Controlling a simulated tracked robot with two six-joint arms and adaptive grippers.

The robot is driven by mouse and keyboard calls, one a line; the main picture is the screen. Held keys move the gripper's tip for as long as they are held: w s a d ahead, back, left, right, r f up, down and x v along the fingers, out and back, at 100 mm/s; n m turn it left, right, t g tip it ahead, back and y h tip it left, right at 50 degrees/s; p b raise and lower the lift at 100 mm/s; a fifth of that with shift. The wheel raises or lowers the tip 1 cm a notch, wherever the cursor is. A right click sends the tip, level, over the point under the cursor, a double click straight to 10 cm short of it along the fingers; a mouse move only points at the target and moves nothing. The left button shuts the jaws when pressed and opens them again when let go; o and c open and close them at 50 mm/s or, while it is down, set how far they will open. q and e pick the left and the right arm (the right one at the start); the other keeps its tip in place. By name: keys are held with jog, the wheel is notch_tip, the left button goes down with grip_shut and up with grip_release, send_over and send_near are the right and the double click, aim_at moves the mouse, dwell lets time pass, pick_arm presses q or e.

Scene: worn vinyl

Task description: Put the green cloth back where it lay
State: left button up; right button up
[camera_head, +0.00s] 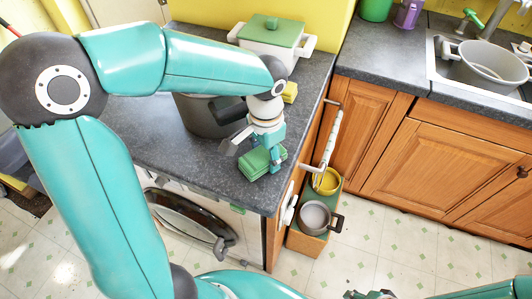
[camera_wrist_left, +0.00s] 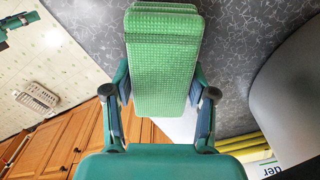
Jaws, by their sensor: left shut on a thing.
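The green cloth (camera_head: 254,163) is folded into a thick, textured pad near the front corner of the grey counter. My left gripper (camera_head: 268,158) comes down on it from above and is shut on it. In the left wrist view the cloth (camera_wrist_left: 165,62) stands between the two fingers (camera_wrist_left: 160,105), with the speckled counter behind it. I cannot tell whether its underside touches the counter. My right gripper (camera_head: 370,294) shows only as a dark part at the bottom edge, and its fingers are not clear.
A dark grey pot (camera_head: 205,117) stands just behind the cloth, with a yellow pad (camera_head: 290,92) beside it. A white pot with a green lid (camera_head: 272,33) is farther back. The counter's edge (camera_head: 262,212) is close; a box with pans (camera_head: 305,243) stands on the floor below.

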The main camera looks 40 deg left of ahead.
pick_arm(q)
jog(key=o, duration=1.1)
jog(key=shift+r, duration=0.1)
jog(key=shift+r+p, duration=3.25)
jog(key=shift+r, duration=0.65)
notch_tip(320, 180, up, 8)
